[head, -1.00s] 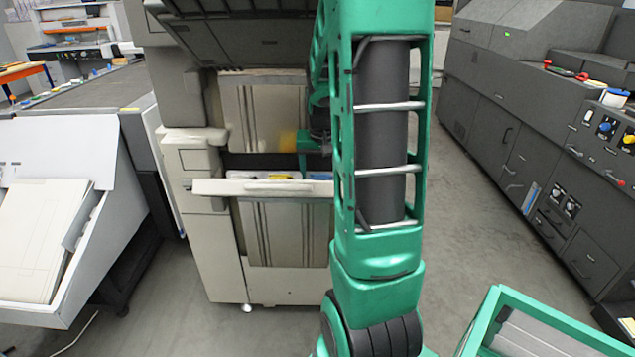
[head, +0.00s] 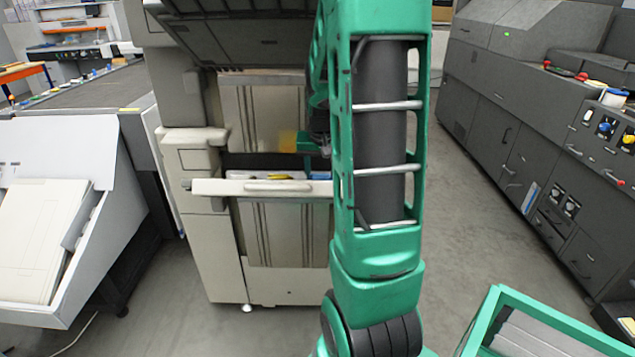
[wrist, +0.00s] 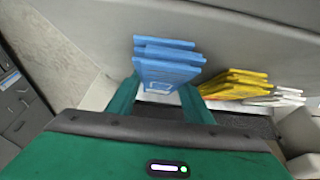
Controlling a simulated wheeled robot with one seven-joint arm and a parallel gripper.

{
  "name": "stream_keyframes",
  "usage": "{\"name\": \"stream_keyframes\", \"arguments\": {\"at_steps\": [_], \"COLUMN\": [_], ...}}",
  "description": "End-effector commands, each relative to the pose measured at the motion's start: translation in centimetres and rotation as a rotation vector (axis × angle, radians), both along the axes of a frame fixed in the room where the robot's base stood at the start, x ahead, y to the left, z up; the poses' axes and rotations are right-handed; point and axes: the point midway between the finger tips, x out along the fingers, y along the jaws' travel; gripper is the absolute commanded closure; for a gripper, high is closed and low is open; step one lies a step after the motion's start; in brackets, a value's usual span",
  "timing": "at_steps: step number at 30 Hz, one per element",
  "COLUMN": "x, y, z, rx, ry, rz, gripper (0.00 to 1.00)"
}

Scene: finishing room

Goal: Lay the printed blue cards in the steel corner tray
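Several blue cards (wrist: 168,62) stand fanned in a stack in the wrist view, the nearest with a pale printed outline. My gripper (wrist: 160,92) has its two green fingers apart, one at each side of the nearest cards' lower part. No clear grip shows. In the head view my gripper (head: 308,143) hangs just above the pulled-out drawer (head: 262,187) of the beige machine. Blue shows in that drawer below it, partly hidden by my arm. I cannot pick out a steel corner tray in either view.
Yellow cards (wrist: 232,85) and white cards (wrist: 282,97) lie beside the blue ones. A pale bin with sheets (head: 40,240) stands at left, and dark cabinets (head: 540,140) line the right. A green-framed box (head: 550,322) is at lower right. Floor between is clear.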

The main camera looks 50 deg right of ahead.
Motion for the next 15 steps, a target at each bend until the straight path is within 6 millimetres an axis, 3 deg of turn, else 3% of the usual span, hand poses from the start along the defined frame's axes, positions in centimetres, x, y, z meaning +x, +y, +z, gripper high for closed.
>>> {"name": "stream_keyframes", "arguments": {"at_steps": [3,15], "x": [0.1,0.1], "y": [0.0,0.0], "z": [0.0,1.2], "rx": [0.000,-0.002], "ry": [-0.001,-0.004], "rz": [0.001,0.003], "gripper": [0.86,0.86]}}
